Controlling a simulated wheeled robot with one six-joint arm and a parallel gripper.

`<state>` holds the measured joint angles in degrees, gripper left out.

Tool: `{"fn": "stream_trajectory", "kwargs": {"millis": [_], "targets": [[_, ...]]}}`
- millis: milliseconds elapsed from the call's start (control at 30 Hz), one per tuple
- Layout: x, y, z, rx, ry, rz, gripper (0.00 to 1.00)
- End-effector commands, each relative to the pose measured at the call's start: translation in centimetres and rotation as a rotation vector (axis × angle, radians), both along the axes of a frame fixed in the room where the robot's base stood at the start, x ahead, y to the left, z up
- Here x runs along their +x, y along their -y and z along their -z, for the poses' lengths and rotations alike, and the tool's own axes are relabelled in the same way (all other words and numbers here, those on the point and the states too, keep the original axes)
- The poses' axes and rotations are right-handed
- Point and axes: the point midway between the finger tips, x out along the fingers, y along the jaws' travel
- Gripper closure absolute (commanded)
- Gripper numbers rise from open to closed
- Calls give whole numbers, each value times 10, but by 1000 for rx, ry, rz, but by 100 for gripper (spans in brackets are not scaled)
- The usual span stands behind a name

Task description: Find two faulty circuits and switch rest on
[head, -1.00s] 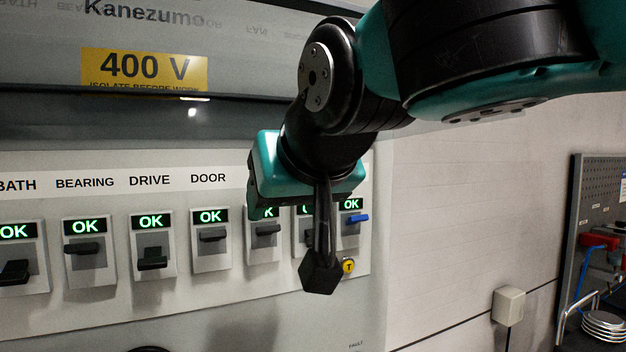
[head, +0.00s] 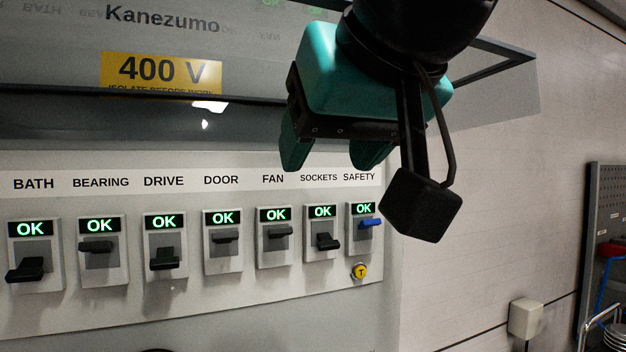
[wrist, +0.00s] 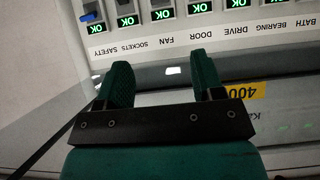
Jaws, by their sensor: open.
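A row of breakers sits on the panel (head: 130,312), all showing green OK. The levers of BATH (head: 25,270), DRIVE (head: 165,260) and SOCKETS (head: 328,242) are down. Those of BEARING (head: 95,247), DOOR (head: 225,237) and FAN (head: 280,232) are up. The blue SAFETY lever (head: 371,222) is up. A yellow T button (head: 360,271) sits below SAFETY. My gripper (head: 332,160) is open and empty, above the SOCKETS and SAFETY labels in the head view and touching no lever. In the wrist view its fingers (wrist: 162,66) are apart, with the breakers beyond, upside down.
A clear raised cover (head: 490,95) with a dark frame projects over the row. A yellow 400 V sign (head: 161,71) shows above. A small wall box (head: 525,318) and a grey pegboard (head: 604,215) stand to the right. The space before the breakers is free.

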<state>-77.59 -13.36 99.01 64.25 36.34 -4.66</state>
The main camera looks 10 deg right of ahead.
Motion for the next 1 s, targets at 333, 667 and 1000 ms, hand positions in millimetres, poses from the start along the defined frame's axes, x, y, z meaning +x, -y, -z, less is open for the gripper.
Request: {"fn": "stream_trajectory", "kwargs": {"millis": [333,667,1000], "targets": [[28,13,101,-142,-75,-77,38],[-6,79,345,-246,-529,-310,38],[-83,94,427,-90,-798,-454,38]]}}
